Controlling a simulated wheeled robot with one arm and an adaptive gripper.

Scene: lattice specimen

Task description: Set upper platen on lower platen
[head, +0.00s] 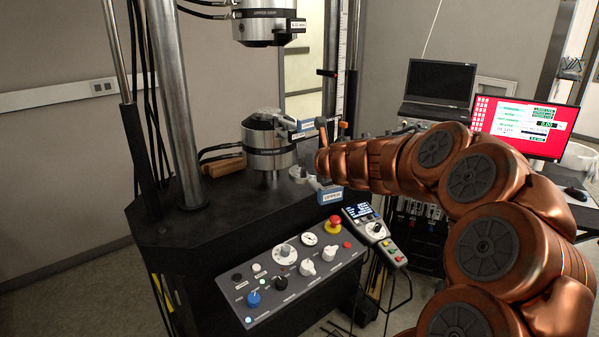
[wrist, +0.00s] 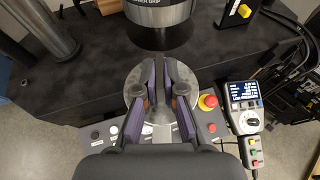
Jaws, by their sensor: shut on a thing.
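The upper platen (head: 298,173) is a silver disc-like piece with a blue tag (head: 330,196) reading UPPER. My gripper (head: 318,162) holds it in front of the load frame, just above the black deck's right side. In the wrist view my gripper (wrist: 160,75) has its two dark fingers closed in around the platen (wrist: 133,92), hiding its middle; the exact grip contact is hidden. The lower platen (head: 268,113) appears to be the silver piece on top of the lower grip (head: 268,150), with a blue-tagged handle (head: 304,127) pointing right. The held platen is lower, apart, to its right.
The upper grip (head: 264,25) hangs above, with open space below it. A steel column (head: 176,100) stands left. The control panel (head: 295,272) with a red emergency knob (head: 333,224) lies in front, beside a handset (head: 375,232). A laptop (head: 438,85) is behind right.

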